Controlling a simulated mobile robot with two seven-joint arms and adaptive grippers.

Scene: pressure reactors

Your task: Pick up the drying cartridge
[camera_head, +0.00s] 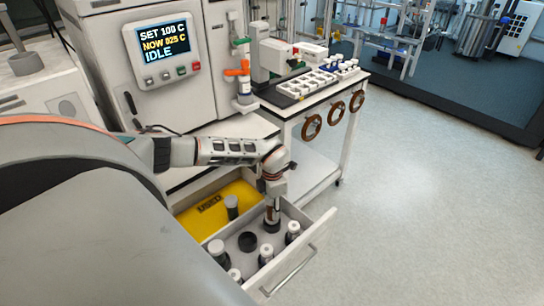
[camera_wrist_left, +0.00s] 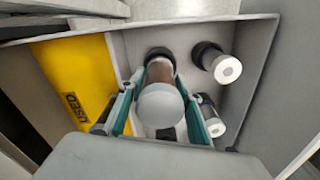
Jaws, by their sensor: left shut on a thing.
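My left gripper (camera_head: 272,200) reaches down into the open drawer (camera_head: 296,268). In the left wrist view its teal fingers (camera_wrist_left: 152,105) are shut on a drying cartridge (camera_wrist_left: 160,103) with a pale round cap and a brown body. The held cartridge also shows in the head view (camera_head: 271,213), upright, its lower end at a black ring holder (camera_head: 272,226); I cannot tell whether it is still seated. Other white-capped cartridges (camera_head: 292,230) stand in the grey part of the drawer. My right gripper is not in view.
The drawer's yellow section (camera_head: 212,210) is marked USED and has a dark cartridge (camera_head: 231,205) at its edge. An empty black holder (camera_head: 247,241) is in the grey part. A cabinet with a display (camera_head: 164,43) stands behind. Floor to the right is clear.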

